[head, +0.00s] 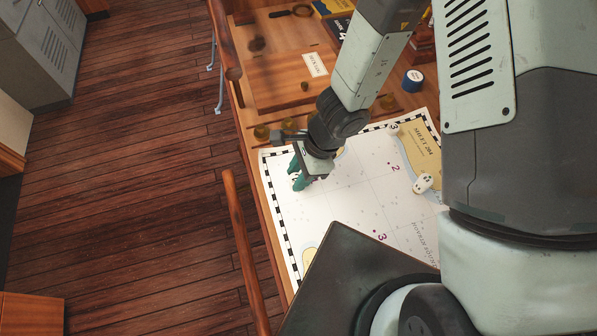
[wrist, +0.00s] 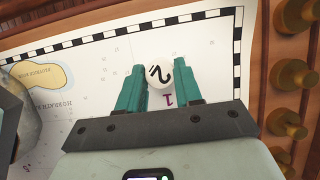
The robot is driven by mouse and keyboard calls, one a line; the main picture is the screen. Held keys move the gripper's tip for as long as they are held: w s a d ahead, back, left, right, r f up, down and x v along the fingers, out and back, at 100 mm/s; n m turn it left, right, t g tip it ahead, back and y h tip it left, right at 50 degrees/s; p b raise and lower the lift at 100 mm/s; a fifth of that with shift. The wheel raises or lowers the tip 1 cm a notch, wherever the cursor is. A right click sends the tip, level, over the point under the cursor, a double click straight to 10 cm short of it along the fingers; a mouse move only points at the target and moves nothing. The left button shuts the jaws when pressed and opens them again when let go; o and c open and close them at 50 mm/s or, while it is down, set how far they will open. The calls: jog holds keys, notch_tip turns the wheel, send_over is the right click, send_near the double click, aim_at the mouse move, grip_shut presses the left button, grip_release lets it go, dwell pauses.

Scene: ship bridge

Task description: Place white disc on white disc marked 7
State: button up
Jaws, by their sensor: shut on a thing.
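In the wrist view my gripper (wrist: 160,88) is shut on a white disc (wrist: 153,82) with a black numeral, perhaps a 7 or a 2, that I cannot read for sure. The magenta 1 printed on the chart shows just beside it. In the head view another white piece (head: 423,182) with dark marks lies on the right part of the chart, well apart from my gripper. I cannot read its marks or tell whether it is one disc or more.
The white chart (head: 345,195) covers the table, mostly clear, with printed magenta numbers. A blue round container (head: 413,81), a wooden board (head: 285,82) and books (head: 333,8) stand beyond it. Brass knobs (wrist: 285,122) line the chart's edge. A wooden rail (head: 245,250) runs along the table's left.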

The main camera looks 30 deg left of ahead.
jog(key=shift+f, duration=0.1)
jog(key=o, duration=1)
jog(key=v, duration=1.2)
jog(key=shift+r, duration=0.2)
jog(key=w+d+r+n+t, duration=0.25)
jog(key=d+r, duration=0.25)
jog(key=r, duration=0.7)
jog(key=s+d+r+n+t+h, duration=0.1)
jog(key=s+d+r+n+t, duration=0.1)
jog(key=d+r, duration=0.4)
jog(key=s+d+r+n+t+h, duration=0.1)
jog(key=s+d+r+n+t, duration=0.1)
jog(key=d+r, duration=0.4)
jog(key=s+d+r+n+t+h, duration=0.1)
jog(key=s+d+r+n+t, duration=0.1)
jog(key=d+r, duration=0.4)
jog(key=shift+s+d+r+n, duration=0.15)
jog(key=shift+s+d+n, duration=0.35)
jog(key=shift+s, duration=0.35)
